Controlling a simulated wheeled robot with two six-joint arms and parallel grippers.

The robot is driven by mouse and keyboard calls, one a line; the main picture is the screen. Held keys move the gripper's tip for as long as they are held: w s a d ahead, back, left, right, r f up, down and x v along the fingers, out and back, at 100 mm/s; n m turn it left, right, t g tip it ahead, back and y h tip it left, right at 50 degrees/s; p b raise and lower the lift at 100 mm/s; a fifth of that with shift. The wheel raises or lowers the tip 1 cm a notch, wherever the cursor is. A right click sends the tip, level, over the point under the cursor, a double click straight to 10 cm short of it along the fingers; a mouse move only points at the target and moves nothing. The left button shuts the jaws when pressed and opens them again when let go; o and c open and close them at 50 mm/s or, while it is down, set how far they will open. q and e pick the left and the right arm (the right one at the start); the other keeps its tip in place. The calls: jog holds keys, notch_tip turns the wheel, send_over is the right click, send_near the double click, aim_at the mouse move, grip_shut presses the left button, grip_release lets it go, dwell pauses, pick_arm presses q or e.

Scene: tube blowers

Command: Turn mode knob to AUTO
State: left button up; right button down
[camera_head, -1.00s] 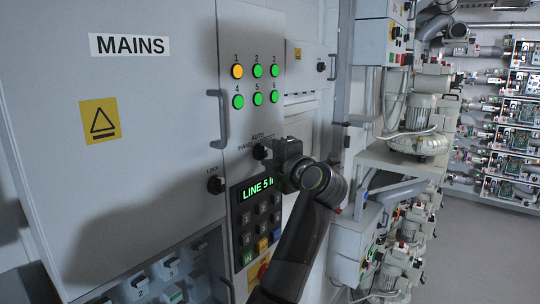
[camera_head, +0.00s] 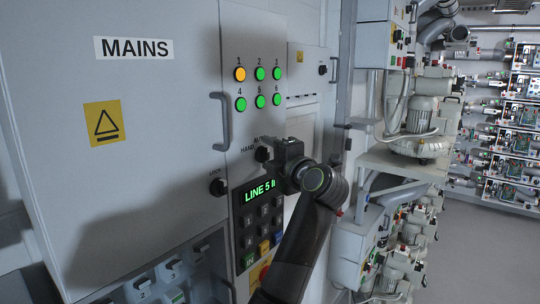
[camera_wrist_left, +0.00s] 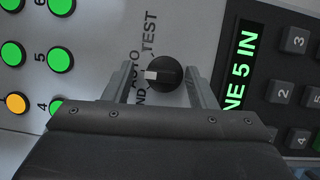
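The mode knob (camera_head: 262,154) is a black round knob on the grey panel, under the AUTO, HAND and TEST labels. In the left wrist view the knob (camera_wrist_left: 166,74) shows a white pointer mark facing the AUTO label (camera_wrist_left: 133,73). My left gripper (camera_head: 273,155) is right at the knob in the head view, partly covering the TEST label. In the wrist view its two fingers (camera_wrist_left: 160,82) stand apart on either side of the knob, with visible gaps. How far the fingertips reach along the knob is unclear. My right gripper is not in view.
A keypad with a green LINE 5 IN display (camera_head: 261,190) sits just below. Green lamps and one amber lamp (camera_head: 240,74) are above. A LOCK knob (camera_head: 217,187) and a door handle (camera_head: 222,122) are to the left. Pump equipment (camera_head: 420,115) stands at the right.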

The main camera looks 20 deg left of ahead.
pick_arm(q)
jog(key=b+v, duration=1.4)
jog(key=v, duration=0.3)
jog(key=shift+b, duration=0.3)
jog(key=shift+s+d+r, duration=0.1)
jog(key=shift+s+d, duration=0.05)
